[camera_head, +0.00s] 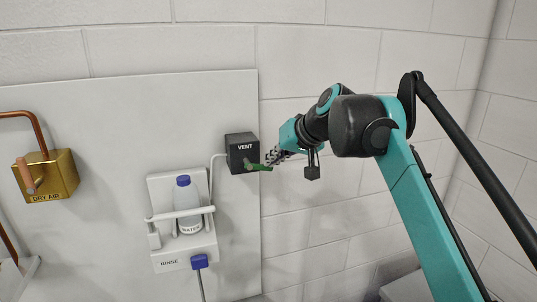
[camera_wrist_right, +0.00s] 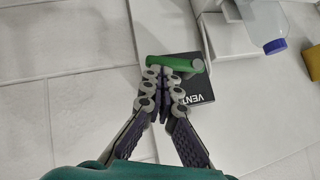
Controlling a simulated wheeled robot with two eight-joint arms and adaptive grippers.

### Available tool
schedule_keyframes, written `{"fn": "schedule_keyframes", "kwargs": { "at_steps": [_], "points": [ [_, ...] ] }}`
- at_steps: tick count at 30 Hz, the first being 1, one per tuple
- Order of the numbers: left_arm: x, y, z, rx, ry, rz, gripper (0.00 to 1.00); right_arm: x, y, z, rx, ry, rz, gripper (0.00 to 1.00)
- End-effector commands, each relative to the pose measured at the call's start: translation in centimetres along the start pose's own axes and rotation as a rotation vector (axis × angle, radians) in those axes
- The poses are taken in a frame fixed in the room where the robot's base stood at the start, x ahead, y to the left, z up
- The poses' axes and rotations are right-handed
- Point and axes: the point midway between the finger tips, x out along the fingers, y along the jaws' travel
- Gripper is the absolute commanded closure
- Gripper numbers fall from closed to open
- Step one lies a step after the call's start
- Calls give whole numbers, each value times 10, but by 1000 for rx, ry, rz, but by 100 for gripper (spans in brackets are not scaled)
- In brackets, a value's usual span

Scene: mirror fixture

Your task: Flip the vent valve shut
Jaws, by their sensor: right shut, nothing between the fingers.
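The vent valve is a black box (camera_head: 240,150) marked VENT, fixed at the right edge of the wall panel in the head view. Its green lever (camera_head: 258,167) sticks out to the right from the box's lower front. In the right wrist view the lever (camera_wrist_right: 175,63) lies across the top of the box (camera_wrist_right: 199,88), just beyond my fingertips. My right gripper (camera_head: 270,159) is shut and empty, with its tips at the lever; I cannot tell whether they touch it. It also shows in the right wrist view (camera_wrist_right: 163,98). My left gripper is not in view.
A white rinse holder (camera_head: 165,190) with a blue-capped water bottle (camera_head: 188,208) hangs left of the vent box. A brass DRY AIR valve (camera_head: 46,177) is at far left. A pale tube runs to the vent box. The white wall to the right is bare.

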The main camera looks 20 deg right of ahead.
Motion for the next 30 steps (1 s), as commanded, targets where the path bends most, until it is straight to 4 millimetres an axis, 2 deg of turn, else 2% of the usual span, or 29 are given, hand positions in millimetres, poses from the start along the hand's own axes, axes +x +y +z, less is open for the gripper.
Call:
{"fn": "schedule_keyframes", "kwargs": {
  "at_steps": [3, 15, 30],
  "points": [
    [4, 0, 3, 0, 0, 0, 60, 5, 7, 5, 80, 1, -75, 100],
    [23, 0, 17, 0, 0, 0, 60, 21, 16, 21, 347, 1, -346, 100],
    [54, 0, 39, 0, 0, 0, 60, 40, 14, 40, 673, 0, -674, 100]
  ]
}}
